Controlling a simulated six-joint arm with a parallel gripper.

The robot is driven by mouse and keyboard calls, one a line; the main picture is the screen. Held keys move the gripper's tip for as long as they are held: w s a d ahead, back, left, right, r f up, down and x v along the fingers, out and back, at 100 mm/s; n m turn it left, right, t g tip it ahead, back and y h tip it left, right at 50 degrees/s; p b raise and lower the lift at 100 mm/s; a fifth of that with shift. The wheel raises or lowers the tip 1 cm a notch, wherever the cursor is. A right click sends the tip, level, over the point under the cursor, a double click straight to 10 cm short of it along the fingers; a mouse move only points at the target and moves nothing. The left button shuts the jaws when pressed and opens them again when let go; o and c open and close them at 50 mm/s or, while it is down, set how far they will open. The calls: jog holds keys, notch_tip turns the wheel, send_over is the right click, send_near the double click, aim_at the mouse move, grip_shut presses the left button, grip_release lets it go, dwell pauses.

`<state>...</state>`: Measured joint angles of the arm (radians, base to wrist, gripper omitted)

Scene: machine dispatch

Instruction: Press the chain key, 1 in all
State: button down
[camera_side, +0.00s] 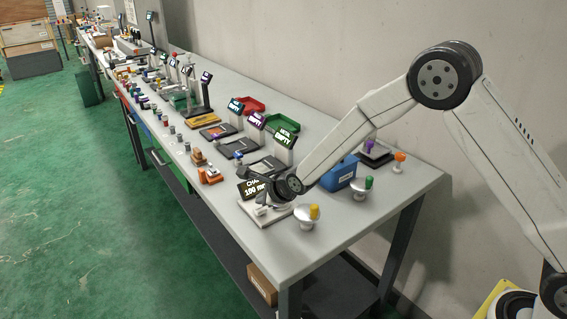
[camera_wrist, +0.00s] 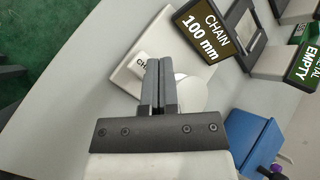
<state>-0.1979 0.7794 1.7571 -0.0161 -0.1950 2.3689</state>
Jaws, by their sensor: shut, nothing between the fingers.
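The chain key (camera_wrist: 141,62) is a pale key with a partly hidden "CHA" label, on a white base plate (camera_wrist: 121,72) near the bench's front edge. A dark sign (camera_wrist: 207,30) reading "CHAIN 100 mm" stands beside it; the sign also shows in the side view (camera_side: 247,189). My gripper (camera_wrist: 158,62) is shut and empty, its fingertips over the key and hiding part of it. In the side view my gripper (camera_side: 267,197) is low over the white plate (camera_side: 266,219). Whether the fingertips touch the key cannot be told.
A yellow-topped knob (camera_side: 308,214) and a green-topped knob (camera_side: 362,187) stand to the right. A blue box (camera_side: 340,174) is behind them. Several signs reading "EMPTY" (camera_side: 285,140) line the bench (camera_side: 405,185). Small orange parts (camera_side: 209,175) lie to the left.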

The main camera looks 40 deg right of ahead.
aim_at(264, 210)
jog(key=shift+f, duration=1.05)
dwell(1.8)
jog(key=shift+r, duration=1)
jog(key=shift+r, duration=2.55)
jog(key=shift+s, duration=0.1)
